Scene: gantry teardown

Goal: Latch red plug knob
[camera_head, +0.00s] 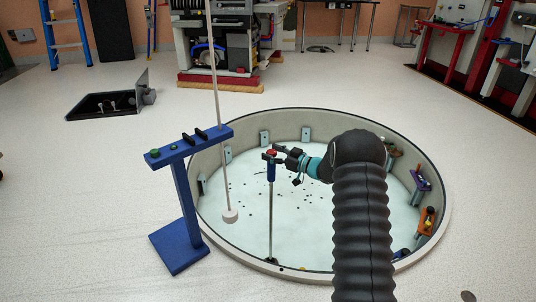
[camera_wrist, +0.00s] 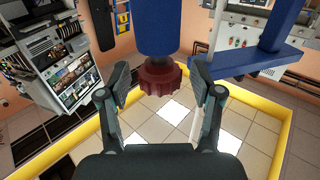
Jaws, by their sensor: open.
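The red plug knob (camera_wrist: 160,78) is ridged and sits on the end of a blue cylinder (camera_wrist: 158,25) in the wrist view. In the head view the knob (camera_head: 271,153) tops the blue cylinder (camera_head: 271,171), which stands on a thin grey post in the round pit. My gripper (camera_head: 279,152) is at the knob's right side there. In the wrist view my gripper (camera_wrist: 161,84) is open, with one finger on each side of the knob and a visible gap to both. I cannot tell how deep the knob lies between the fingers.
A blue stand (camera_head: 188,195) with a crossbar rises left of the pit, beside a thin pale pole (camera_head: 219,100). The pit's rim (camera_head: 420,165) encloses a pale floor with dark specks. Small fixtures, including an orange one (camera_head: 427,219), line its wall. An open floor box (camera_head: 105,104) lies farther left.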

